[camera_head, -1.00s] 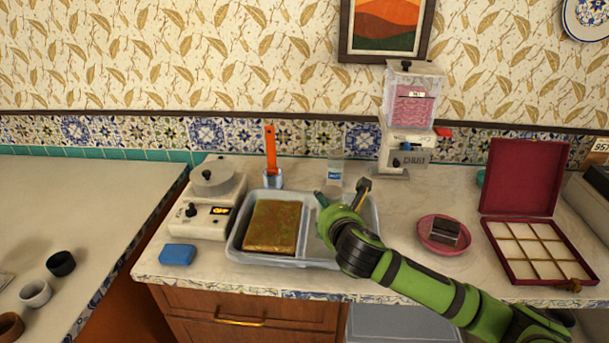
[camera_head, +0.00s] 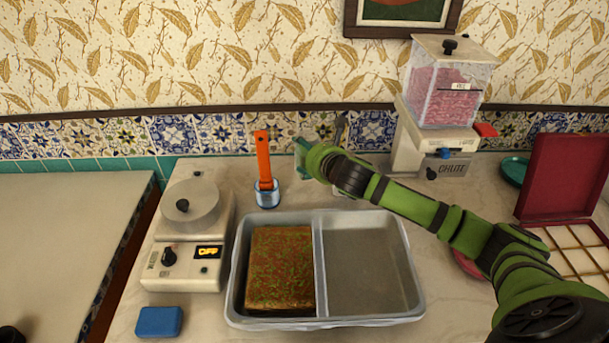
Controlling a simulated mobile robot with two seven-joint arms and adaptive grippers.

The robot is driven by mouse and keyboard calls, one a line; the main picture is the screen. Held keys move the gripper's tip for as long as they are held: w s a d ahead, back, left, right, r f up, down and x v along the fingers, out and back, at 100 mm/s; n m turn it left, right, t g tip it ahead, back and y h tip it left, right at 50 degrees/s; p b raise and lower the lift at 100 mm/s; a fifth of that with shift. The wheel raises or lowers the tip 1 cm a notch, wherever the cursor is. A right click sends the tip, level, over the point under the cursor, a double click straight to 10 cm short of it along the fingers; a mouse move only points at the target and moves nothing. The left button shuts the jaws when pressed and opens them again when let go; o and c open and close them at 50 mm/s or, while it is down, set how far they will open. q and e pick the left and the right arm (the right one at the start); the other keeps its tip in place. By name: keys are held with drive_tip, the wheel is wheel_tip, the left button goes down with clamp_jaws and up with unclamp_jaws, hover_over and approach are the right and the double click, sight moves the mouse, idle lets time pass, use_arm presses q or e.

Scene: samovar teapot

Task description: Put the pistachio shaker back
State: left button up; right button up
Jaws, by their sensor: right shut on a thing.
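My right gripper (camera_head: 320,145) is at the back of the counter, behind the tray, with its fingers spread around the pistachio shaker. The shaker is almost wholly hidden by my wrist; only a pale bit of its base (camera_head: 342,191) shows below the green arm. I cannot tell whether the shaker touches the counter. The grey two-part tray (camera_head: 319,270) lies in front. Its left compartment holds a brown slab (camera_head: 280,270) with green bits on top; its right compartment is empty. My left gripper is out of view.
An orange-handled tool (camera_head: 263,160) stands in a small cup left of my gripper. A white machine (camera_head: 187,235) and a blue block (camera_head: 159,321) are at left. A pink-filled dispenser (camera_head: 450,95) stands at back right, near an open red box (camera_head: 565,165).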

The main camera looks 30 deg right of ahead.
wheel_tip(320, 180, down, 6)
drive_tip(key=shift+f, duration=0.1)
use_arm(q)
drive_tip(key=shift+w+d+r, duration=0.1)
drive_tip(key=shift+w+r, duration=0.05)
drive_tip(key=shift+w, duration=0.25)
use_arm(e)
drive_tip(key=shift+f, duration=0.1)
drive_tip(key=o, duration=1.3)
drive_tip(key=shift+s+f, duration=0.1)
drive_tip(key=shift+f, duration=0.05)
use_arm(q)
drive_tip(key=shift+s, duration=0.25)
use_arm(e)
drive_tip(key=shift+o, duration=0.2)
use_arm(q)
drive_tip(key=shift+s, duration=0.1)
